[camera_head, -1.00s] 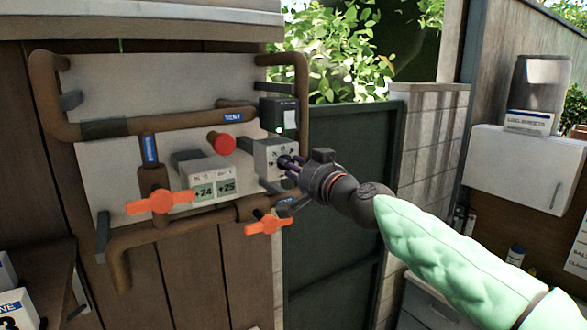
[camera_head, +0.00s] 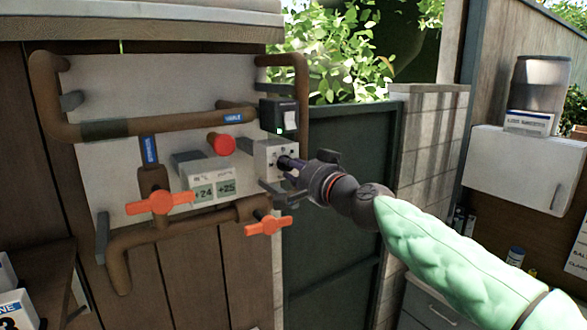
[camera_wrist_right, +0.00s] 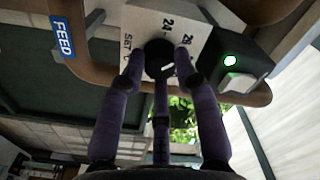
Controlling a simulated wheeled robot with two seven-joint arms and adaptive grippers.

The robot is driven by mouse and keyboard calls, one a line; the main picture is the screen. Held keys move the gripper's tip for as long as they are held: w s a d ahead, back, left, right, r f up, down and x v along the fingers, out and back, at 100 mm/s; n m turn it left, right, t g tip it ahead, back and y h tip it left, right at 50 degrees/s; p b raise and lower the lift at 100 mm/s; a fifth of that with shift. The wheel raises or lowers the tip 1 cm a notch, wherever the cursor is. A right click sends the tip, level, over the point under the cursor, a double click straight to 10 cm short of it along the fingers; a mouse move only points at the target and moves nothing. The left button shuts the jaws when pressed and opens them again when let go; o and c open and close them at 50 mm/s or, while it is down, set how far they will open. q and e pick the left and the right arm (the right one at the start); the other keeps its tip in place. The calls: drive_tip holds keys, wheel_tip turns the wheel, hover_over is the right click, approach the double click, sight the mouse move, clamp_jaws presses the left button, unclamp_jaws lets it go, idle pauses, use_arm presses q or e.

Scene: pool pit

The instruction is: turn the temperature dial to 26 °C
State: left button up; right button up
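The temperature dial is a dark round knob (camera_wrist_right: 159,58) with a white mark, on a pale box (camera_head: 264,158) at the right of the pipe panel. In the right wrist view its face carries the numbers 24 and 28 and part of the word SET. My right gripper (camera_head: 290,168) is at the dial, its purple fingers (camera_wrist_right: 160,66) spread around the knob. They look open with thin gaps beside it; contact is hard to judge. A display (camera_head: 213,188) left of the dial reads +24 and +25. My left gripper is out of view.
A black switch box (camera_head: 279,117) with a green light sits just above the dial. Orange valve handles (camera_head: 160,202) (camera_head: 268,226) and a red knob (camera_head: 221,145) stick out nearby. A brown pipe (camera_head: 303,95) runs beside the box. A green gate (camera_head: 335,200) stands behind my arm.

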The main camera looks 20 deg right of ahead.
drive_tip(key=o, duration=0.4)
drive_tip(key=s, duration=0.4)
drive_tip(key=s+d, duration=0.1)
drive_tip(key=s, duration=0.7)
drive_tip(key=shift+d, duration=0.35)
drive_tip(key=shift+w, duration=0.1)
